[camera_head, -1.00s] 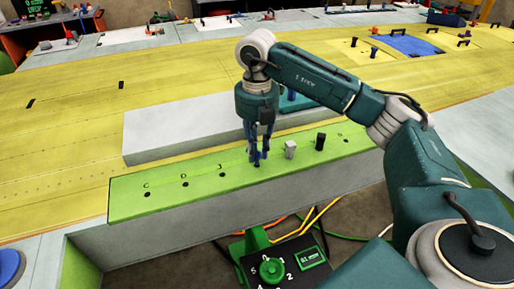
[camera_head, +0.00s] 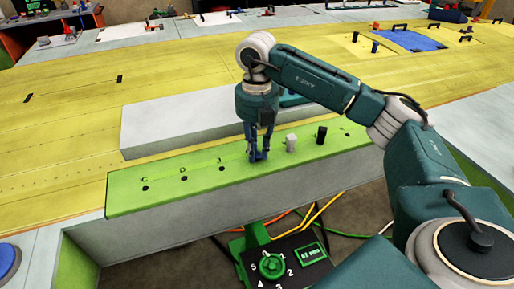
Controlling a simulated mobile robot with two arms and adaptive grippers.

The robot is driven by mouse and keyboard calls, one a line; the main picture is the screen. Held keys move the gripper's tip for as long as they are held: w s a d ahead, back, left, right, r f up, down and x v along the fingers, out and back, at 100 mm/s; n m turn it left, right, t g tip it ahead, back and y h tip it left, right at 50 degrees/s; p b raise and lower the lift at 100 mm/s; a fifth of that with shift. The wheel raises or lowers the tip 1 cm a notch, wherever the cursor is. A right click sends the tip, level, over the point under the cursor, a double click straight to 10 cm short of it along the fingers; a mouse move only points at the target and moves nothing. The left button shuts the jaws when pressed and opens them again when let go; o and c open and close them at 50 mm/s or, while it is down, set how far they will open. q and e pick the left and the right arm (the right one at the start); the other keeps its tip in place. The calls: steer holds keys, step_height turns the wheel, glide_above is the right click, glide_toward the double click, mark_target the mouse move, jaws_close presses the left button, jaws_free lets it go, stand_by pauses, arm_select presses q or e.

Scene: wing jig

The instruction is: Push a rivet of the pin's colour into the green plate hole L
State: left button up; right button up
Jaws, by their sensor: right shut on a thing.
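The green plate (camera_head: 200,182) is a long strip on a grey block, with letters beside its holes. Dark open holes show at its left part, such as the hole under a letter like C (camera_head: 145,188). My right gripper (camera_head: 258,157) points straight down over the middle of the plate, its tips at the plate surface. It is shut on a small blue rivet (camera_head: 257,156), mostly hidden between the fingers. The hole beneath and its letter are hidden. My left gripper is not in view.
A raised grey block (camera_head: 175,128) lies behind the plate on the yellow wing surface (camera_head: 60,140). A dark control box with a green dial (camera_head: 271,264) and cables sits below the plate's front edge. A blue mat (camera_head: 413,40) lies far right.

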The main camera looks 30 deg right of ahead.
steer(key=o, duration=1)
step_height(320, 180, up, 12)
step_height(320, 180, up, 7)
steer(key=p, duration=0.7)
